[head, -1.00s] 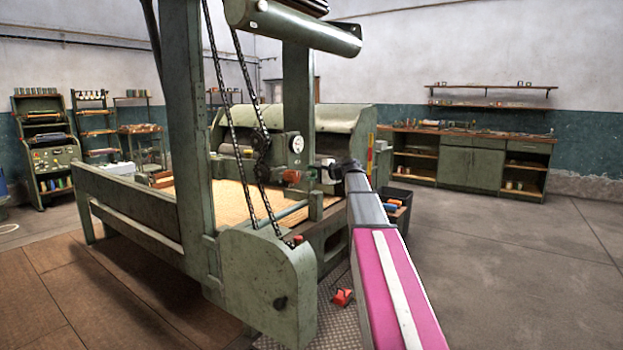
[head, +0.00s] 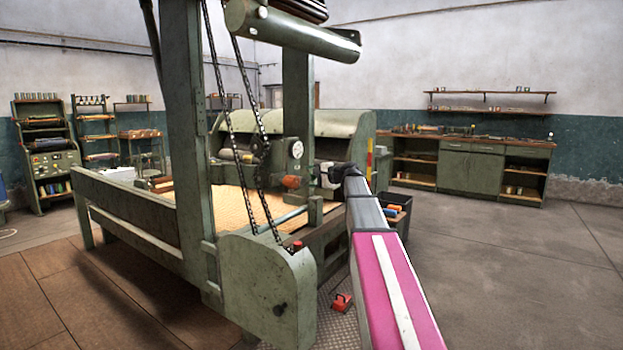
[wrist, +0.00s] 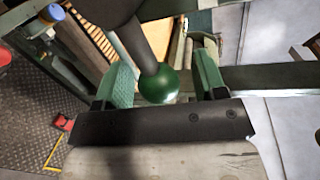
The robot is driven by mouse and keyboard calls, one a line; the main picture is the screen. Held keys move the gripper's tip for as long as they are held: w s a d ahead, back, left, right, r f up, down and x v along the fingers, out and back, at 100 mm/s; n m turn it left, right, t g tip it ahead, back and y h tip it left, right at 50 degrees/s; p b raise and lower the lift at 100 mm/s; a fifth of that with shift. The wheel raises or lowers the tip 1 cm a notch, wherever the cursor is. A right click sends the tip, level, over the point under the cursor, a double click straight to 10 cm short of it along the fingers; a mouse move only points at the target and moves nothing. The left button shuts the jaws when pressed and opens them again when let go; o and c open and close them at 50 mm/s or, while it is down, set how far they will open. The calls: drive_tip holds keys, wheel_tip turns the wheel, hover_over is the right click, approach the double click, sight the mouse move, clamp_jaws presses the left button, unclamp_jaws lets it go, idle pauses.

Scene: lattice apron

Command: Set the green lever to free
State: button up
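The green lever shows in the wrist view as a dark rod ending in a round green knob (wrist: 159,86). My gripper (wrist: 163,82) has its two green fingers on either side of the knob. A gap shows between the knob and the right finger; the left finger is very close to it, and I cannot tell if they touch. In the head view my gripper (head: 328,177) is at the right side of the green loom frame (head: 297,130), at the end of my outstretched arm. I cannot make out the lever in the head view, nor any marking for its positions.
An orange cylinder (head: 291,182) and a round dial (head: 297,149) are on the loom left of my gripper. A dark bin (head: 396,212) stands to the right. A red pedal (head: 342,302) is on the metal floor plate. Open floor lies at right.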

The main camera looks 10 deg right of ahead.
drive_tip(key=v, duration=1.1)
idle(0.3)
